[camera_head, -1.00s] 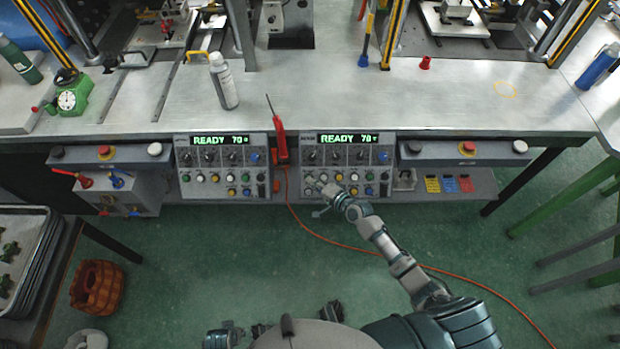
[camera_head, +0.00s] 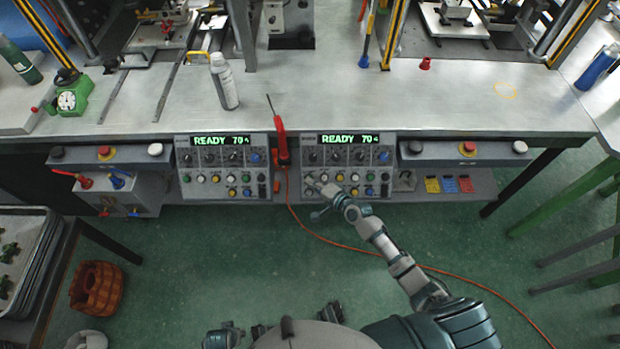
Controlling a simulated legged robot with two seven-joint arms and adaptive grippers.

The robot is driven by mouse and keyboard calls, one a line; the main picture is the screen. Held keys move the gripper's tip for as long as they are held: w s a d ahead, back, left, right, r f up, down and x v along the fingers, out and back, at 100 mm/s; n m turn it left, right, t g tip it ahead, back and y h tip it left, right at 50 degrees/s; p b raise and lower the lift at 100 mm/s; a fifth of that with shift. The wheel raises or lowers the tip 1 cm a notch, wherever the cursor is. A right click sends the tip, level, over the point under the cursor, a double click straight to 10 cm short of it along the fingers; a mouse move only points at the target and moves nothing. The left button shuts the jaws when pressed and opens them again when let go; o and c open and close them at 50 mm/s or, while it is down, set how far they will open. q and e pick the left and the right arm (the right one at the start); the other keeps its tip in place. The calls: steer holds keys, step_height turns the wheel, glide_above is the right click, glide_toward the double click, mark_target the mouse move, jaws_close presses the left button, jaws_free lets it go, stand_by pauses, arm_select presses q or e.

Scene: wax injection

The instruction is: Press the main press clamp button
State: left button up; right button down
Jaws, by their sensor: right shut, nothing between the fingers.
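Two control panels hang at the bench front, each with a lit "READY 70" display, a row of dark knobs and rows of coloured buttons. My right gripper (camera_head: 317,184) is shut and empty at the lower left of the right control panel (camera_head: 346,146), over its button rows. It hides the buttons behind it, and I cannot tell whether it touches one. The left control panel (camera_head: 222,147) stands clear. The frames do not show which button is the main press clamp button. Dark parts, perhaps my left gripper (camera_head: 222,338), show at the bottom edge; its fingers are unclear.
A red tool (camera_head: 280,139) hangs between the panels, and its orange cable (camera_head: 330,241) runs across the floor. Red stop buttons sit on the side boxes (camera_head: 463,152). A spray can (camera_head: 223,82) stands on the bench (camera_head: 310,105). Green floor lies open below.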

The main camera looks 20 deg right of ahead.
arm_select(q)
steer(key=shift+a+f, duration=0.1)
steer(key=shift+a, duration=0.25)
arm_select(e)
steer(key=shift+a, duration=0.3)
steer(key=shift+w+d+f+b, duration=0.3)
steer(key=shift+d+b, duration=0.15)
steer(key=shift+d, duration=0.1)
arm_select(q)
steer(key=shift+s+d+f, duration=0.15)
steer(key=shift+f, duration=0.25)
arm_select(e)
steer(key=shift+a, duration=0.1)
steer(key=shift+a+r, duration=0.1)
steer(key=shift+a, duration=0.05)
